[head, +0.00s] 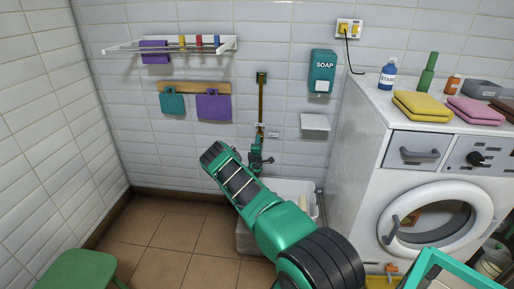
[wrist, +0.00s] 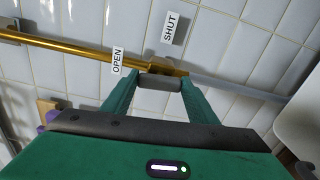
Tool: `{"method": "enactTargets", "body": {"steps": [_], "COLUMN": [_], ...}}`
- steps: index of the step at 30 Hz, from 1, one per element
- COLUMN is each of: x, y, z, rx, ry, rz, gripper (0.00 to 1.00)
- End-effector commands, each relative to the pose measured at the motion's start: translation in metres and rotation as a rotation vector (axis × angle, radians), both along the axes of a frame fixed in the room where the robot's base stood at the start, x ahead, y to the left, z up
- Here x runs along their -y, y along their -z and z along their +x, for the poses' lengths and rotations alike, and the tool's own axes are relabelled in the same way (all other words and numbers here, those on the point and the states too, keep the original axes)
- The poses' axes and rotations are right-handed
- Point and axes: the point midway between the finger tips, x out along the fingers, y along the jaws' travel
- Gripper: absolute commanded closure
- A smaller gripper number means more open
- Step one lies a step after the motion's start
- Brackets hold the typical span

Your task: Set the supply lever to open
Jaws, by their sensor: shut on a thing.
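The supply lever sits at a small brass valve (wrist: 168,68) on the pipe. My gripper (wrist: 158,82) is shut on the supply lever (wrist: 160,84), whose grey end shows between the two green fingertips. An OPEN label (wrist: 117,60) lies along the brass pipe, and a SHUT label (wrist: 172,27) stands off to its side. The lever's exact angle towards either label cannot be told. In the head view my gripper (head: 259,158) is at the wall below the valve, and its fingers largely hide the lever.
A brass pipe (head: 261,103) runs up the tiled wall. A soap dispenser (head: 322,72) and a small white shelf (head: 315,122) are to its right. A white basin (head: 290,187) is below, the washing machine (head: 369,150) at right.

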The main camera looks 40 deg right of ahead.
Motion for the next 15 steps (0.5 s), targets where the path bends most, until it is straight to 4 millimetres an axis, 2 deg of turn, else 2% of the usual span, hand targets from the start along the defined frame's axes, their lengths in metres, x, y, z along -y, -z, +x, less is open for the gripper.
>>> {"method": "enactTargets", "body": {"steps": [15], "x": [0.0043], "y": [0.0019], "z": [-0.0041], "rx": [0.087], "ry": [0.008], "rz": [0.077], "gripper": [0.69]}}
